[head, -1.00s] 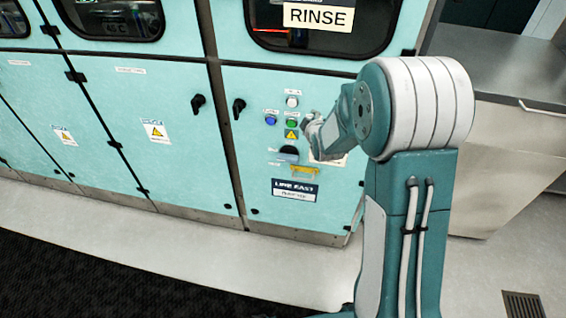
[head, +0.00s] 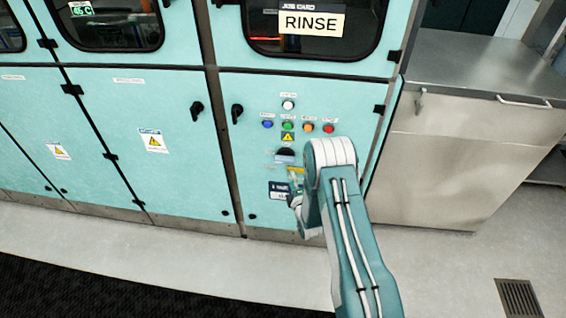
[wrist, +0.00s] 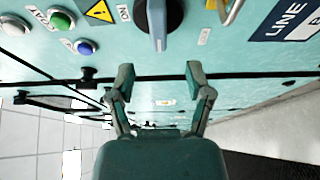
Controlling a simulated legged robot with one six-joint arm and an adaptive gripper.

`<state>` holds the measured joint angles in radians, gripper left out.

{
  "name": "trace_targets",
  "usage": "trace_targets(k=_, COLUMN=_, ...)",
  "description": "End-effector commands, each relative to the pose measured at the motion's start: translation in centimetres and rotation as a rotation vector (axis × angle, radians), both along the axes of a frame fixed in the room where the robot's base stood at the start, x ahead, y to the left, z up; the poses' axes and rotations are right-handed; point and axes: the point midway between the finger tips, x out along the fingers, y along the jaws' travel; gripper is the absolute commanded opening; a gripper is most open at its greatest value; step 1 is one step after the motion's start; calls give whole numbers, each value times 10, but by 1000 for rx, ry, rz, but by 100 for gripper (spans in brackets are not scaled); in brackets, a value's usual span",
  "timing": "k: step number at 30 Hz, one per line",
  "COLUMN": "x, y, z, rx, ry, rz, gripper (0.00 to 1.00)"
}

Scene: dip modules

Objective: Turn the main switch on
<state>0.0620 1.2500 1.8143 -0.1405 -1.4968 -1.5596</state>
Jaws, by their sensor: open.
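The main switch (head: 285,153) is a dark rotary knob on the turquoise cabinet panel, below the push buttons and the yellow warning triangle. In the wrist view the switch (wrist: 157,25) shows a grey-blue handle lying up and down in the picture. An ON label (wrist: 125,12) is on its left and an OFF label (wrist: 204,37) is on its right. My gripper (wrist: 160,73) is open and empty, its two fingers apart, with the switch beyond the gap between them. No contact shows. In the head view my gripper (head: 295,203) is low at the panel, partly hidden by my arm.
Blue (head: 267,125), green (head: 288,126), orange (head: 308,127) and red (head: 328,128) buttons sit above the switch, with a white one (head: 289,105) higher. A yellow-handled fitting (head: 296,171) sits just below it. A black door handle (head: 237,113) is to the left.

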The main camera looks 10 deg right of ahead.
Motion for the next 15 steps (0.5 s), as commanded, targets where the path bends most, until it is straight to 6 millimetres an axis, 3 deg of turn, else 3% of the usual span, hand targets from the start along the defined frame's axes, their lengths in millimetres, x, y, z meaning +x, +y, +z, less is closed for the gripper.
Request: trace_targets(k=15, x=84, y=9, z=0, rx=0, ry=1, rz=1, gripper=66)
